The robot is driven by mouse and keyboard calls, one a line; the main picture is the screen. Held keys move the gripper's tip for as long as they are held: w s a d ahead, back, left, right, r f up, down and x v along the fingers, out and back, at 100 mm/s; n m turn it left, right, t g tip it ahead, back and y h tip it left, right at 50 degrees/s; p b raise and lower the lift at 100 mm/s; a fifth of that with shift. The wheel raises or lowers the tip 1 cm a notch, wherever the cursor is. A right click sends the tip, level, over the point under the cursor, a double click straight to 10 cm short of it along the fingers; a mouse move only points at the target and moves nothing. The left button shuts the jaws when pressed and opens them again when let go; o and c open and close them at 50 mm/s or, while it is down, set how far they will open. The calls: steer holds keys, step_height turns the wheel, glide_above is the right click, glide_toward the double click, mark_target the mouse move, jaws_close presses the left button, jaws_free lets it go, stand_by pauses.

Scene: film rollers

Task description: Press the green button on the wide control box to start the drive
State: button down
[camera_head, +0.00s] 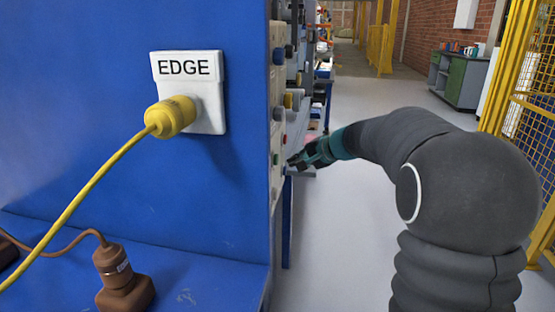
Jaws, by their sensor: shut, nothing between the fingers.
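The wide control box (277,100) is a pale panel seen almost edge-on, on the side of the blue machine. A small green button (276,159) shows low on it, and a small red one (284,139) sits a little above and to the right. My gripper (294,163) is shut and empty. Its dark fingertips point left at the panel, just right of the green button in the picture. The steep viewing angle hides whether the tips touch the panel. My grey arm reaches in from the right.
A white EDGE socket (190,92) holds a yellow plug (170,117) with a cable on the blue wall (80,90). A brown plug (118,270) is below. Yellow mesh fencing (530,90) stands at right. The grey floor (345,230) is open.

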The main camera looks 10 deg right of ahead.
steer(key=shift+w+a, duration=0.2)
steer(key=shift+a, duration=0.45)
steer(key=shift+a, duration=0.1)
stand_by(1.0)
steer(key=shift+w+a, duration=0.1)
steer(key=shift+a, duration=0.2)
steer(key=shift+w+a+b, duration=0.15)
steer(key=shift+a+b, duration=0.15)
steer(key=shift+a, duration=0.15)
stand_by(1.0)
steer(key=shift+d, duration=0.1)
steer(key=shift+s+d+b, duration=0.3)
steer(key=shift+d+b, duration=0.05)
steer(key=shift+d, duration=0.45)
steer(key=d, duration=0.1)
steer(key=s+d+b, duration=0.1)
steer(key=d, duration=0.2)
steer(key=shift+s+d, duration=0.25)
steer(key=shift+d, duration=0.1)
